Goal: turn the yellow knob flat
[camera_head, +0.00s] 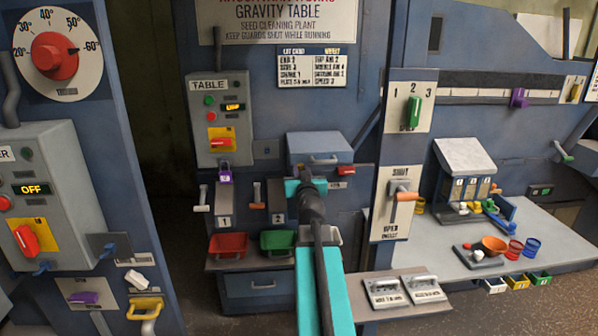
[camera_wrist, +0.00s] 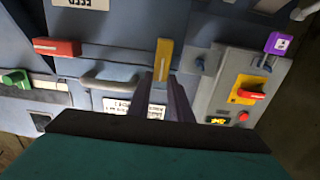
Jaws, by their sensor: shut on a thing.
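The yellow knob (camera_wrist: 163,60) is a narrow upright bar in the wrist view, on the blue machine front. My gripper (camera_wrist: 163,80) reaches up to it from below in the picture, its dark fingers shut on the knob's lower part. The fingers hide that part and the knob's mount. In the head view my gripper (camera_head: 305,182) is at the machine front, just below the grey box (camera_head: 320,148). The yellow knob cannot be made out there, behind my arm.
In the wrist view a red block (camera_wrist: 57,47) and a grey handle (camera_wrist: 110,82) lie left of the knob. A grey panel with a red switch (camera_wrist: 250,94) and a purple tag (camera_wrist: 278,43) are right. In the head view red (camera_head: 228,245) and green (camera_head: 277,243) bins stand lower left.

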